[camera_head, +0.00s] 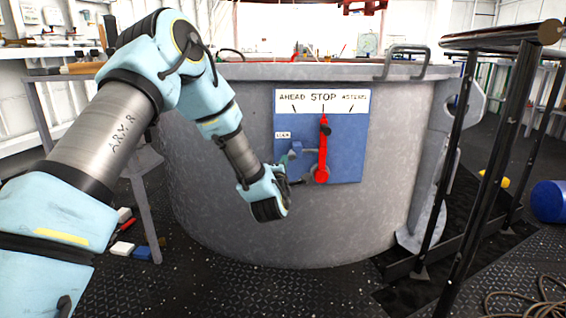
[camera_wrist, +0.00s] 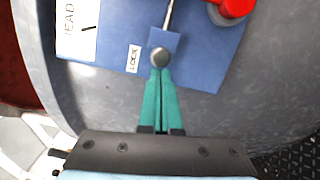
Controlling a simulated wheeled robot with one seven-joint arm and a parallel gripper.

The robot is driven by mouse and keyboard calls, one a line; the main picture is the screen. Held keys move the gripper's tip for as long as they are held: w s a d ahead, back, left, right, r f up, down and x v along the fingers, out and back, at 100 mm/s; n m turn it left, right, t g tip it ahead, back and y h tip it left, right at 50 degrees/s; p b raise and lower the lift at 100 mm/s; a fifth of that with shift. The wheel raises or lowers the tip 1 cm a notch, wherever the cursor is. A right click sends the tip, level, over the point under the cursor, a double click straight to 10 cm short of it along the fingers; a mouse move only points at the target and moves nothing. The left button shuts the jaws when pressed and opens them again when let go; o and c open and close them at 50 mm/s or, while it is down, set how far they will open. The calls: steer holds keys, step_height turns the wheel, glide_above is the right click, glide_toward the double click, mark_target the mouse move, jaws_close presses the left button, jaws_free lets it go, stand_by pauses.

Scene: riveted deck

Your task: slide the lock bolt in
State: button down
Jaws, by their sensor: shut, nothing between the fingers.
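The blue panel (camera_head: 346,165) is fixed to the side of a grey round tank. Its red lever (camera_head: 323,140) points up at STOP; its red hub shows in the wrist view (camera_wrist: 234,8). The lock bolt (camera_head: 297,149) is a grey rod with a round knob (camera_wrist: 159,56) beside the LOCK label (camera_wrist: 134,58). It runs through a small blue block toward the lever. My gripper (camera_wrist: 160,72) has its green fingers together, with the tips at the knob. I cannot tell whether they touch it. In the head view my gripper (camera_head: 284,165) is partly hidden by my wrist.
The grey tank (camera_head: 215,180) fills the middle. A railing with dark posts (camera_head: 495,150) stands on the right. A blue cylinder (camera_head: 551,201) lies at the far right. Coiled rope (camera_head: 525,303) lies on the floor at the lower right. A bench (camera_head: 50,52) stands on the left behind my arm.

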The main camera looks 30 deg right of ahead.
steer(key=p+v, duration=0.1)
steer(key=v, duration=0.9)
steer(key=shift+a, duration=0.15)
steer(key=w+a+f+m+g+y, duration=0.1)
steer(key=w+a+m+g+y, duration=0.25)
steer(key=a, duration=0.65)
steer(key=w+a+f+m+g+y, duration=0.1)
steer(key=w+a+m+g+y, duration=0.25)
steer(key=a, duration=0.55)
steer(key=s+a+r+m+g+y, duration=0.15)
steer(key=s+a, duration=0.25)
steer(key=a, duration=0.4)
steer(key=s+a+m+g+y, duration=0.2)
steer(key=s+a, duration=0.2)
steer(key=a, duration=0.4)
steer(key=s+a+r+m+g+y, duration=0.15)
steer(key=s+a, duration=0.25)
steer(key=a, duration=0.4)
step_height(320, 180, up, 36)
steer(key=p, duration=3.7)
steer(key=shift+s+a+f+m, duration=0.15)
steer(key=shift+s+a+m, duration=0.15)
steer(key=shift+s, duration=0.15)
